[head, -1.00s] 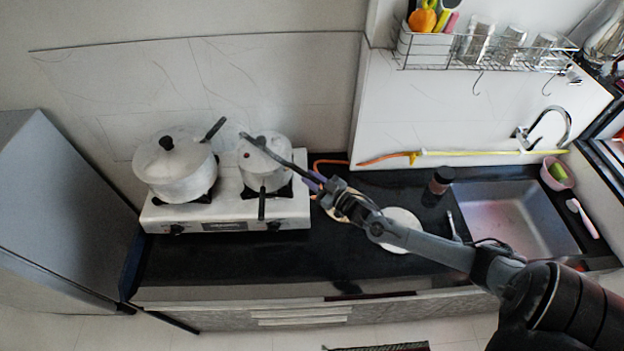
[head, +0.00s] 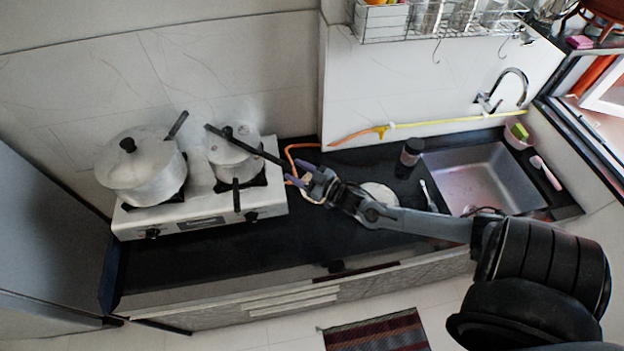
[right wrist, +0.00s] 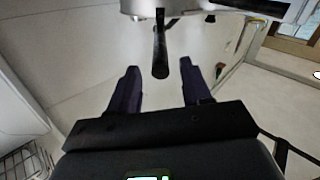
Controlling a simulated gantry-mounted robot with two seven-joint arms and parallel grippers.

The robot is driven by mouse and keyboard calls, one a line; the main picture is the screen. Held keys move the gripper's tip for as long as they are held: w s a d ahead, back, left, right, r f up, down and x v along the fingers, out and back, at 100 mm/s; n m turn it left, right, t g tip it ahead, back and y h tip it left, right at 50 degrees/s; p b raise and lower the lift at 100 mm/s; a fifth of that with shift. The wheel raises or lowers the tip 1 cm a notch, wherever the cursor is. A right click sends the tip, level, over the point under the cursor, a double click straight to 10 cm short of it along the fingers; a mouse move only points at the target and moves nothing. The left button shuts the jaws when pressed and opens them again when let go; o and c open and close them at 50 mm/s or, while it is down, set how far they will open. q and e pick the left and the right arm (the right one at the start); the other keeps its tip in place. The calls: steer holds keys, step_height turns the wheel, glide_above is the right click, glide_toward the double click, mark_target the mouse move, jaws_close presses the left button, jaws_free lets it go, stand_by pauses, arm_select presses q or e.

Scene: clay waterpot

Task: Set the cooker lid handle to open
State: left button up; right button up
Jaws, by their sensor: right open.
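The cooker (head: 227,158) is a small silvery pot on the right burner. Its lid has a dark knob, and a long black lid handle (head: 262,154) runs across the top to the right. A shorter black handle (head: 236,196) points to the front. My right gripper (head: 299,174) is open at the right end of the long handle; contact cannot be told. In the right wrist view, the purple fingers (right wrist: 160,88) are apart, with a black handle (right wrist: 160,50) ahead between them and part of the cooker at the top edge. My left gripper is not in view.
A larger lidded pot (head: 143,172) stands on the left burner of the white stove (head: 200,222), its handle near the cooker. An orange hose (head: 300,147) lies behind my gripper. A plate (head: 380,193), a dark jar (head: 411,152) and the sink (head: 480,180) are to the right.

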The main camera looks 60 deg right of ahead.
steer(key=shift+s+d, duration=0.1)
steer(key=shift+s, duration=2.6)
